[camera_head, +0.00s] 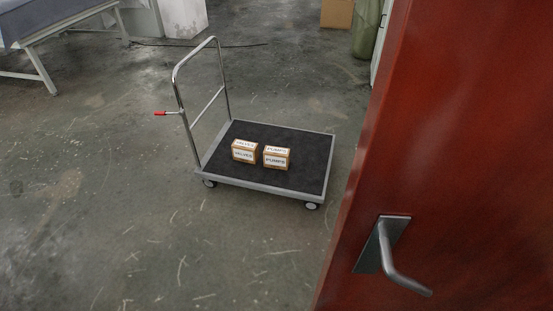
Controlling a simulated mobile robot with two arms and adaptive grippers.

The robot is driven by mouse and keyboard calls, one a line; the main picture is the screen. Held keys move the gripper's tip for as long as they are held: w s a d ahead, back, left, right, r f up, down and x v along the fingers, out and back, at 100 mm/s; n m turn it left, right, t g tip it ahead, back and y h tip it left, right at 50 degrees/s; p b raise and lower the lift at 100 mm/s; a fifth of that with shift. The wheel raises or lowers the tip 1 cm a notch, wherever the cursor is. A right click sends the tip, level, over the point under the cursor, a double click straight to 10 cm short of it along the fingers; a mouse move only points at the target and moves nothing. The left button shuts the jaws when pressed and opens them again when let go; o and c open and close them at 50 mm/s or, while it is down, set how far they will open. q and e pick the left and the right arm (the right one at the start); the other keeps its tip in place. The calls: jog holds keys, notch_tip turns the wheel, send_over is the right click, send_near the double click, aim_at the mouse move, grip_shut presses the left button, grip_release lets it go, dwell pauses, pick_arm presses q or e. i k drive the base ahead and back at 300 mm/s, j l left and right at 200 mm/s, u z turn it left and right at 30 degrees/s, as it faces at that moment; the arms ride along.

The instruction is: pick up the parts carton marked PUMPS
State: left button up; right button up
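The parts carton marked PUMPS (276,158) is a small brown box with white labels on its top and front. It sits upright on the dark deck of a platform trolley (262,187). A similar carton marked VALVES (243,152) stands just to its left, with a narrow gap between them. Neither of my grippers shows in the head view, and nothing is holding the carton.
A red door (450,130) with a metal lever handle (395,262) fills the right side, close to me. The trolley's push handle (176,88) rises at its left end. A table (40,30) stands at the upper left. The concrete floor in front of the trolley is clear.

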aim_at(278, 158)
jog(key=j, duration=0.65)
jog(key=i+j+z, duration=0.1)
jog(key=j, duration=0.3)
jog(key=i+j+z, duration=0.15)
jog(key=j, duration=0.25)
jog(key=i+j+z, duration=0.1)
jog(key=j, duration=0.3)
jog(key=i+j+z, duration=0.15)
jog(key=i, duration=0.25)
jog(key=i+j+z, duration=0.1)
jog(key=i, duration=0.25)
jog(key=i+j+z, duration=0.15)
jog(key=i, duration=0.25)
jog(key=j, duration=0.1)
